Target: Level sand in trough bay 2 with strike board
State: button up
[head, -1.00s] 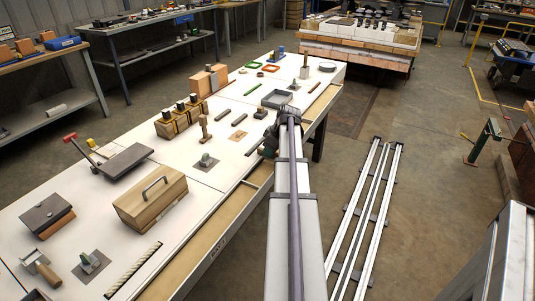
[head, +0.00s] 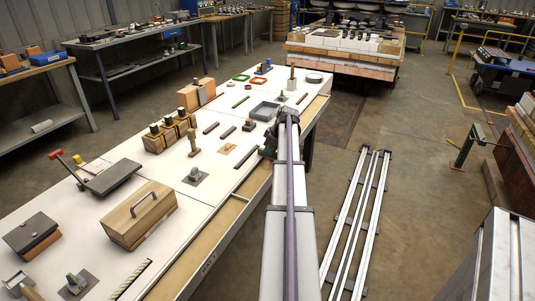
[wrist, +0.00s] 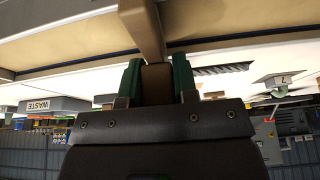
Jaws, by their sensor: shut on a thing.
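My gripper (head: 269,150) is at the front long edge of the white table in the head view, mostly hidden by my arm. The sand trough (head: 218,228) runs along the table's front edge with tan sand and a crosswise divider (head: 240,197).
On the table are a wooden box with a handle (head: 139,216), a grey tray (head: 265,110), a wooden peg-like tool (head: 194,146) and a dark bar (head: 246,158). White floor rails (head: 355,220) lie to the right. A grey bin marked WASTE (wrist: 53,104) shows in the wrist view.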

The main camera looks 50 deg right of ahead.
jog(key=shift+w+d, duration=0.45)
jog(key=shift+d, duration=1.7)
jog(key=shift+w+d, duration=0.4)
jog(key=shift+d, duration=1.8)
jog(key=shift+w+d, duration=0.45)
jog(key=shift+d, duration=1.7)
notch_tip(320, 180, up, 6)
jog(key=p, duration=0.6)
jog(key=shift+d, duration=0.1)
